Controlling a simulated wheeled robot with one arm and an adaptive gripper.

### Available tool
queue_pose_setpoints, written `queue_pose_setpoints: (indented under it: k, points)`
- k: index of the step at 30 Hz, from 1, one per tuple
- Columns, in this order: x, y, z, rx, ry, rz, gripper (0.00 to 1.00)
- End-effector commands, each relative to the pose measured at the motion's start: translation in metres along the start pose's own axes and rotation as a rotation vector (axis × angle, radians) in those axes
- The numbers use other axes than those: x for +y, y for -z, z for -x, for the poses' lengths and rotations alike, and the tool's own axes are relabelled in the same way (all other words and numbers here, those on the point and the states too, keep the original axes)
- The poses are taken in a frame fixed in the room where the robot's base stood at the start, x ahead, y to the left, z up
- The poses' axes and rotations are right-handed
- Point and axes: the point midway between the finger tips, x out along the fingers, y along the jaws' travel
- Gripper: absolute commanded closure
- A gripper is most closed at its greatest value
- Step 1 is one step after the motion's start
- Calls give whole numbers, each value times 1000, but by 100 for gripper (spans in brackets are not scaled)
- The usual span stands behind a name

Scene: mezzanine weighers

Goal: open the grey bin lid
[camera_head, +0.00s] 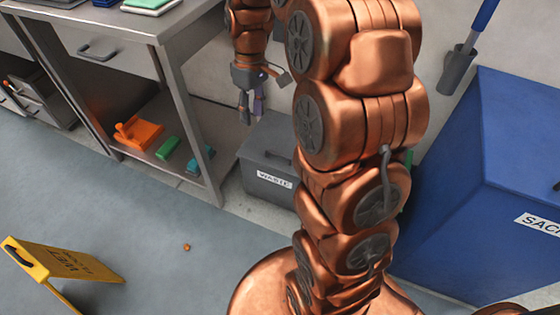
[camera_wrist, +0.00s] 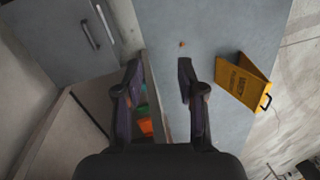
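The grey bin (camera_head: 265,182) with a WASTE label stands on the floor between the steel table and my arm. Its lid (camera_head: 272,145) looks shut, with a dark handle (camera_head: 277,158) on it. My arm hides the bin's right side. My gripper (camera_head: 252,112) points down, above and to the left of the lid in the head view, and is not touching it. In the wrist view, a grey panel with a bar handle (camera_wrist: 90,35), apparently the bin, is at upper left. The fingers (camera_wrist: 157,85) are apart with nothing between them.
A steel table (camera_head: 185,75) with a lower shelf holds orange and green items to the left. A blue bin (camera_head: 480,190) stands at right. A yellow floor sign (camera_head: 65,272) stands at lower left. The floor (camera_head: 140,215) between is mostly clear.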

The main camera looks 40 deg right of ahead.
Motion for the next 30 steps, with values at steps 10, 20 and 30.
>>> queue_pose_setpoints:
  k: [10, 20, 30]
  points:
    - [114, 50, -121, 23, 24, 87, 61]
    - [216, 69, -222, 44, 24, 155, 61]
    - [250, 70, -256, 48, 21, 180, 61]
